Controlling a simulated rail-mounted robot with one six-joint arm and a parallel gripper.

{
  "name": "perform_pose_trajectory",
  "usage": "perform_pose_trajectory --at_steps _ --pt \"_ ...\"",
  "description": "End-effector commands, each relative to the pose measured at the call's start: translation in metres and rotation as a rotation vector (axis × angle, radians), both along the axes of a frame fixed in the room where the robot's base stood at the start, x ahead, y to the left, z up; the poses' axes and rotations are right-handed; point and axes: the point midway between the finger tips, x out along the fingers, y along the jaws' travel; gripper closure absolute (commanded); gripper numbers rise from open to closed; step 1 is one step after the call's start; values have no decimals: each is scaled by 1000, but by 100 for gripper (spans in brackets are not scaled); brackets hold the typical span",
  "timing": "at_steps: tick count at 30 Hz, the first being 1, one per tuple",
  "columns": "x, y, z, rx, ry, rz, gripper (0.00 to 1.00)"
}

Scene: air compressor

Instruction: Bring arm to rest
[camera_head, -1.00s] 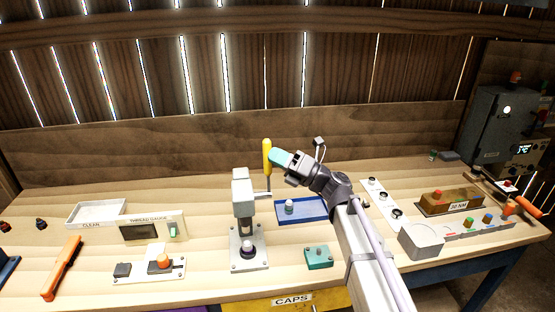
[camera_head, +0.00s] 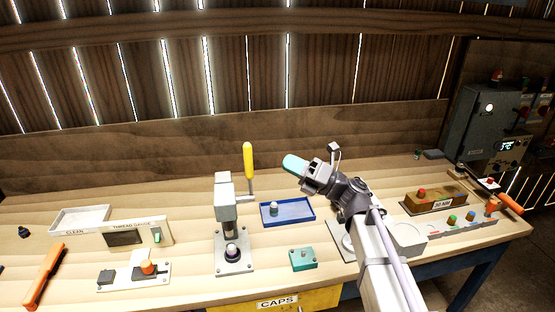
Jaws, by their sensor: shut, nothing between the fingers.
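My gripper (camera_head: 293,163) shows in the head view with its teal fingertips together and nothing between them. It points up and to the left, raised above the back of the workbench (camera_head: 190,205). It appears apart from the things on the bench. My arm (camera_head: 372,240) comes up from the lower right, with its wrist bent toward the left. The grey press (camera_head: 226,210) with its yellow-handled lever (camera_head: 248,160) stands to the left of my gripper. The blue tray (camera_head: 301,218) with a small part in it lies below my gripper.
A white CLEAN tray (camera_head: 60,221), a thread gauge (camera_head: 124,237) and an orange-handled tool (camera_head: 44,275) are on the left. A teal block (camera_head: 303,264) lies in front. A wooden 30 NM block (camera_head: 415,209) and a grey control box (camera_head: 470,125) are on the right.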

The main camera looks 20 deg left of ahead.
Motion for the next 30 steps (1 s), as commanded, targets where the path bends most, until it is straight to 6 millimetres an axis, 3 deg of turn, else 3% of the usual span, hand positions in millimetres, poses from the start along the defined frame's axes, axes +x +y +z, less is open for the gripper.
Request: perform_pose_trajectory --at_steps 9,12,14,16,19,22,24,26,27,30 --pt "-2 -6 1 0 -5 -1 100" --pt "-2 -6 0 10 -103 -38 100" --pt "-5 -4 -6 -11 -262 -80 100" --pt "-18 -1 -28 -97 -565 -121 100" --pt "-47 -13 -81 -269 -1153 -83 100" --pt "-67 -64 -144 -419 -1751 136 100" --pt "-78 -121 -185 -475 -2101 424 100" --pt "-87 -175 -209 -481 -2290 714 100" --pt "-94 -211 -221 -474 -2359 909 100" --pt "-111 -291 -234 -468 -2367 1304 100"
